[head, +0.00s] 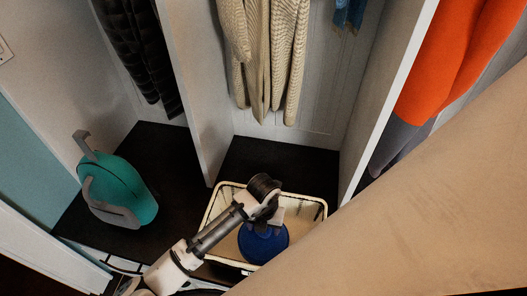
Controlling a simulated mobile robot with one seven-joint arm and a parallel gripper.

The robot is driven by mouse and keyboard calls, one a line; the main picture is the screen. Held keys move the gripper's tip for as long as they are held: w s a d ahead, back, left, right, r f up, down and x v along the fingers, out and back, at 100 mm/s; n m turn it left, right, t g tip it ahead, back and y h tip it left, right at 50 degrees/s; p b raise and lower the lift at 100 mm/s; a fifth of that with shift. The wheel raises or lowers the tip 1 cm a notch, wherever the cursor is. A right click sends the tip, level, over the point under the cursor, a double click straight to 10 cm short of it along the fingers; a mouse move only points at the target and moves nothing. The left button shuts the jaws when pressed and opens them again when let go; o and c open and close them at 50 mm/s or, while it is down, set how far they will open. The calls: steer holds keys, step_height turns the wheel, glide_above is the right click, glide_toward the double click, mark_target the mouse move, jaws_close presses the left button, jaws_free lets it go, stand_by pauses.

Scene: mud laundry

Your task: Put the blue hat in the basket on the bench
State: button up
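The basket (208,215) is cream-rimmed and roughly rectangular, and it stands on the dark bench (270,160) in the middle cubby. The blue hat (263,245) shows inside the basket's outline, toward its front, below my gripper. My gripper (273,220) points down over the basket, right at the top of the hat. My wrist hides most of the gripper, and the fingertips cannot be made out. I cannot tell whether the fingers grip the hat or whether the hat rests on the basket floor.
A teal bag (120,187) with grey straps sits on the bench at left. White dividers (190,90) flank the middle cubby. A cream knit garment (262,60), a black jacket (140,50) and orange clothing (440,70) hang above. A large tan surface (420,200) fills the lower right.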

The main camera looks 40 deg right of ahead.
steer(key=shift+r, duration=0.1)
steer(key=shift+r+p, duration=0.25)
steer(key=shift+p, duration=0.15)
step_height(320, 180, up, 12)
steer(key=shift+b, duration=0.4)
